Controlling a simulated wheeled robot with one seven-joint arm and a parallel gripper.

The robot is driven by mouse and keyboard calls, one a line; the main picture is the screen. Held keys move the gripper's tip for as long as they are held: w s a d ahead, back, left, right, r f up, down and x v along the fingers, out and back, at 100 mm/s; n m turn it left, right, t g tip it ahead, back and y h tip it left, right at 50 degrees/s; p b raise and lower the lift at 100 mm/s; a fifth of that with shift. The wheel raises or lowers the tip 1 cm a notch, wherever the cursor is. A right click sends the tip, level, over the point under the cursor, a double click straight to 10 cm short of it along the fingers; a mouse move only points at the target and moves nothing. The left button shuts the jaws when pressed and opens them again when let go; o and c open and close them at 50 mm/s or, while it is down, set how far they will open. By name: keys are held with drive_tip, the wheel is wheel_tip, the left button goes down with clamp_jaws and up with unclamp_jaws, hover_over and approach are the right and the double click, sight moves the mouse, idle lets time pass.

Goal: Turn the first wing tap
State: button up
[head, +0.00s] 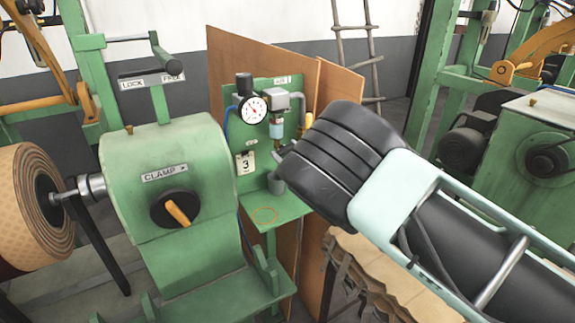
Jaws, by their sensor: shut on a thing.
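A green air panel (262,87) stands in the middle of the head view, with a round white gauge (254,108), a filter unit with a pale blue bowl (277,129) and a card marked 3 (245,163). My gripper (284,152) reaches in from the right, its tip against the panel's lower right part. It is shut on the wing tap, which its dark body mostly hides. The tap's angle cannot be made out. A small yellow part (307,120) shows just above my gripper.
A green clamp housing (178,215) with a black and orange knob (177,212) stands left of the panel. A brown board (236,62) stands behind. A large tan roll (25,200) is at far left.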

drive_tip(key=n+b, duration=0.3)
drive_tip(key=b, duration=0.1)
drive_tip(key=shift+a+f+n+b, duration=0.1)
drive_tip(key=shift+f+n+b, duration=0.2)
drive_tip(key=shift+n+b, duration=0.1)
drive_tip(key=n+b, duration=0.3)
drive_tip(key=b, duration=0.1)
drive_tip(key=shift+s+n, duration=0.1)
drive_tip(key=shift+n, duration=0.2)
drive_tip(key=n+b, duration=0.3)
drive_tip(key=b, duration=0.2)
drive_tip(key=shift+a+f+n, duration=0.1)
drive_tip(key=shift+n, duration=0.2)
drive_tip(key=n+b, duration=0.3)
drive_tip(key=shift+n+b, duration=0.3)
drive_tip(key=shift+b, duration=0.05)
drive_tip(key=shift+r, duration=0.2)
drive_tip(key=o, duration=1)
